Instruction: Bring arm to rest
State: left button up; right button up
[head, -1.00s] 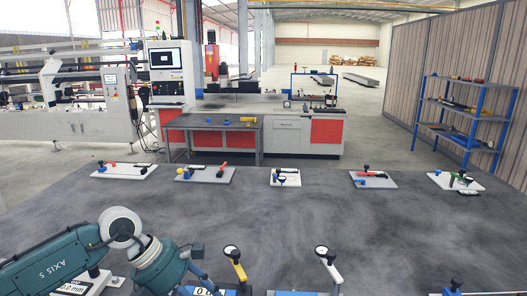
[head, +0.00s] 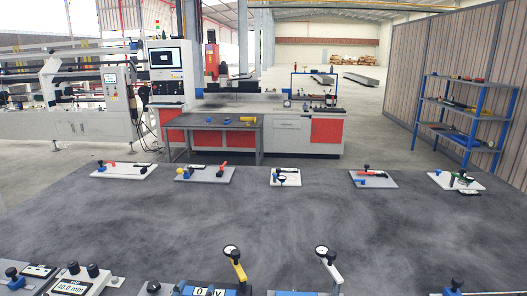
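Neither of my grippers nor any part of my arms shows in the head view. The dark grey table top (head: 250,225) fills the lower half of the view. Along its near edge stand a unit with a display reading "40.0 mm" (head: 75,286), a yellow-handled lever (head: 236,264) with a round gauge on top, and a white-handled lever (head: 329,264) with a round gauge on top. The lower parts of these units are cut off by the bottom of the frame.
Several small fixture plates line the far table edge, among them a white plate (head: 124,171) at left and a grey plate (head: 373,180) at right. The table's middle is clear. Beyond stand a workbench (head: 212,122) and a blue shelf rack (head: 465,105).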

pick_arm(q)
jog(key=s+a+f+n+g, duration=0.25)
jog(key=s+f+g, duration=0.35)
jog(key=s+f, duration=0.55)
jog(key=s+a+f+n+g, duration=0.25)
jog(key=s+f+g, duration=0.45)
jog(key=s, duration=0.8)
notch_tip(320, 180, down, 26)
jog(key=s, duration=0.2)
jog(key=s+a+f+g+y, duration=0.1)
jog(key=s+a+f, duration=0.1)
jog(key=s+f, duration=1.5)
jog(key=shift+s+a+f, duration=0.15)
jog(key=shift+a+f, duration=0.2)
jog(key=shift+f, duration=0.05)
dwell(0.7)
